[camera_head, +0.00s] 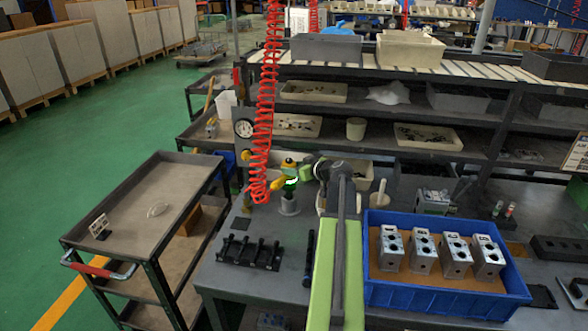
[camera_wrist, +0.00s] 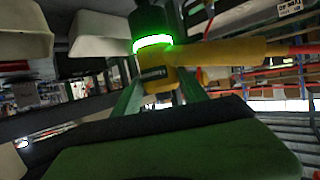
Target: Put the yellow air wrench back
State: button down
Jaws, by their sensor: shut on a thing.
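The yellow air wrench (camera_head: 288,166) is upright above the left part of the workbench, with a lit green ring around it and its yellow handle toward the left. It also shows close up in the wrist view (camera_wrist: 156,76), which looks upside down. My gripper (camera_head: 306,168) reaches it from the right and is shut on its body. A grey round holder (camera_head: 289,207) stands on the bench directly below the wrench. I cannot tell whether the wrench's lower end is inside the holder or just above it.
A red coiled hose (camera_head: 264,110) hangs left of the wrench. A blue crate (camera_head: 440,303) with several metal valve blocks stands at the right. A black rack (camera_head: 248,252) lies at the bench's front left. A grey cart (camera_head: 148,200) is further left, with green floor beyond.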

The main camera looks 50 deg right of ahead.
aim_at(294, 178)
jog(key=shift+f+b, duration=2.25)
jog(key=c, duration=0.5)
grip_release()
jog(key=shift+s, duration=0.1)
jog(key=p+v, duration=0.6)
jog(key=v, duration=1.1)
jog(key=shift+s+r+p, duration=0.1)
jog(key=shift+s+p, duration=0.1)
jog(key=shift+p, duration=0.15)
